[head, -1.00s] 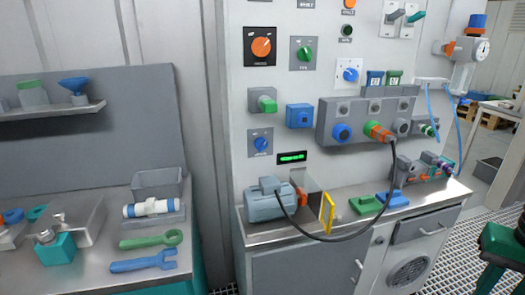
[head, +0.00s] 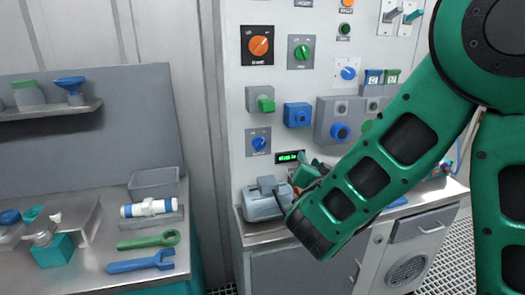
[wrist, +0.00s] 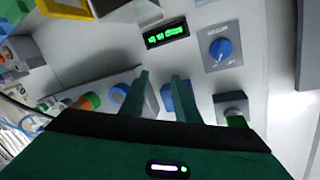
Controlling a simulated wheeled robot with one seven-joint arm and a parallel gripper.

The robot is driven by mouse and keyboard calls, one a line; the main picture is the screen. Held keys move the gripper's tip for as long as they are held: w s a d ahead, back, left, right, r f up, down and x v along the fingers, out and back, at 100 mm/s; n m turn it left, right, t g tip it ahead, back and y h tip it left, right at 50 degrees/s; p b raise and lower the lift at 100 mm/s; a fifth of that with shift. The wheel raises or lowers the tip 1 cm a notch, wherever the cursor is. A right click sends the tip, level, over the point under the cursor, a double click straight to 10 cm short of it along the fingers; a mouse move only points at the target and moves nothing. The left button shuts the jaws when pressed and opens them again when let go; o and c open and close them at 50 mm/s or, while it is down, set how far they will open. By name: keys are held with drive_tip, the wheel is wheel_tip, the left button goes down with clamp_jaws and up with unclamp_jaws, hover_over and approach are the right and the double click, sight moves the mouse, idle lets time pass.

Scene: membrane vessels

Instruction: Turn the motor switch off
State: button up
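Several rotary switches are on the grey panel, with labels too small to read for certain. A large orange knob on a black plate (head: 259,45) is at upper left, its label possibly the motor one. A green knob (head: 302,52) is beside it, and a blue knob (head: 347,73) is further right. Another blue knob (head: 259,144) is lower left; it also shows in the wrist view (wrist: 221,49). My gripper (wrist: 160,84) has its two green fingers apart, with a blue box (wrist: 179,103) behind them. The orange knob is not seen in the wrist view. My arm mostly hides the gripper in the head view.
A green display (head: 290,156) is on the panel above a grey-blue motor (head: 263,205) on the bench. A green lever box (head: 264,104) juts out. A left bench holds wrenches (head: 150,241) and a white-blue tube (head: 148,208). The upper left panel is unobstructed.

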sight(261, 145)
drive_tip(key=s+a+n+y, duration=0.2)
drive_tip(key=a+y, duration=0.2)
drive_tip(key=a, duration=0.6)
drive_tip(key=x, duration=0.7)
drive_tip(key=r+x, duration=0.1)
drive_tip(key=x, duration=0.2)
drive_tip(key=shift+w+a+f, duration=0.1)
drive_tip(key=shift+w+a, duration=0.1)
